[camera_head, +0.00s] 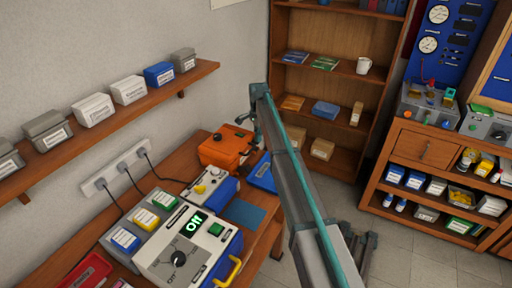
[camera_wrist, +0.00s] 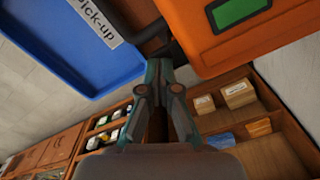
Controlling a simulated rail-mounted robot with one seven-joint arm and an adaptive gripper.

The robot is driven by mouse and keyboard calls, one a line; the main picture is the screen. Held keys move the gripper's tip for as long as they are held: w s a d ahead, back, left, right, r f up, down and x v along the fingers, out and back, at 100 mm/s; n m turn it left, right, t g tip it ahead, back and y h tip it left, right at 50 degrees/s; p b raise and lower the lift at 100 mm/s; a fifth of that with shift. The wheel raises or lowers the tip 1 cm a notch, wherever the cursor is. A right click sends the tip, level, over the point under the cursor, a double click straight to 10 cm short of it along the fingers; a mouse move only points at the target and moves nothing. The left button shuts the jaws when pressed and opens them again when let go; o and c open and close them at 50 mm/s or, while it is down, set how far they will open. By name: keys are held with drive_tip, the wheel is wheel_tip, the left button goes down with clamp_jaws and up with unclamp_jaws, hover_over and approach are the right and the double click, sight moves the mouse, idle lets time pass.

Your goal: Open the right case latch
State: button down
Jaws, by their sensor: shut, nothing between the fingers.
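The orange case (camera_head: 222,147) stands at the far end of the bench in the head view, with dark fittings on it. In the wrist view its orange face (camera_wrist: 280,35) with a green panel (camera_wrist: 238,10) fills the top right. My gripper (camera_wrist: 159,66) is shut and empty, its fingertips close to a dark part (camera_wrist: 172,48) at the case's edge. I cannot tell whether that part is the right latch or whether the fingers touch it. In the head view my arm covers the area just right of the case, and the fingertips are hard to make out.
A blue tray (camera_head: 262,174) lies right of the case; its labelled "Pick-up" side (camera_wrist: 60,45) shows in the wrist view. A blue-sided device (camera_head: 210,187) and a larger device reading "Off" (camera_head: 180,256) stand nearer on the bench. A bookcase (camera_head: 335,35) stands behind.

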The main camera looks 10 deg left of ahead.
drive_tip(key=shift+f, duration=0.3)
